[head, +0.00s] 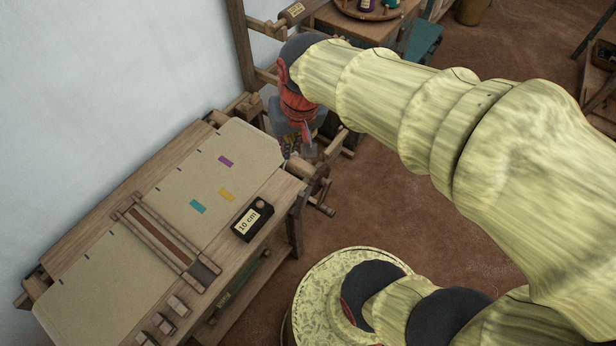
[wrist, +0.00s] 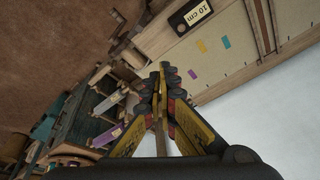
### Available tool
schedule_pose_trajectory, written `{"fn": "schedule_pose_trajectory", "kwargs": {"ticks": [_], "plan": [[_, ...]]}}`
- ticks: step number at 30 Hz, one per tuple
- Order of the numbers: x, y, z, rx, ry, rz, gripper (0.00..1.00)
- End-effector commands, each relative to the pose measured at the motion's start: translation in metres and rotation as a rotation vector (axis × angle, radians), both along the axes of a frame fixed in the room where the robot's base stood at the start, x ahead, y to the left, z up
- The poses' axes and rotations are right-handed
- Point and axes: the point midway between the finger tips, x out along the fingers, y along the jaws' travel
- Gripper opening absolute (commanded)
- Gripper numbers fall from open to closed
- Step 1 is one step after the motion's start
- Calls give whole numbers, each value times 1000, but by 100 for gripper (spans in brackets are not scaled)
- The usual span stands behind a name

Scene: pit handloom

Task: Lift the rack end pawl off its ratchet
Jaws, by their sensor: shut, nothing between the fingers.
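My gripper (head: 306,138), red in the head view, points down at the far right end of the loom. In the wrist view its fingers (wrist: 164,74) are closed together with nothing held. Behind and around them is the loom's wooden end frame, with a narrow tan bar running along the line of the fingers. The wooden end gear with a handle (head: 322,188) shows just below the gripper in the head view. I cannot clearly pick out the pawl or its ratchet. They are too small, or hidden by the gripper. I cannot tell whether the gripper touches anything.
The loom's tan cloth (head: 160,215) carries purple, yellow and teal patches. A black block marked "10 cm" (head: 252,220) sits on its near edge. A wooden post (head: 242,45) and wall stand behind. A cabinet with a round tray (head: 368,10) is at the back.

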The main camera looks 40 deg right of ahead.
Motion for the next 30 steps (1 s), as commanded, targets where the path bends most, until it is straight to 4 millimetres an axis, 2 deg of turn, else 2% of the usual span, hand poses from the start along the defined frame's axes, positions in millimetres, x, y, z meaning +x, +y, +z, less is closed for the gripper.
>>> {"fn": "schedule_pose_trajectory", "kwargs": {"ticks": [1, 6, 12, 18, 21, 25, 30], "plan": [[13, -10, -6, 19, 45, -52, 0], [48, -44, -40, 86, 164, -225, 0], [75, -87, -98, 162, 299, -434, 0], [81, -122, -157, 224, 410, -608, 0], [81, -132, -178, 244, 443, -665, 0], [80, -138, -192, 257, 466, -705, 0], [79, -140, -197, 259, 471, -714, 0]]}}
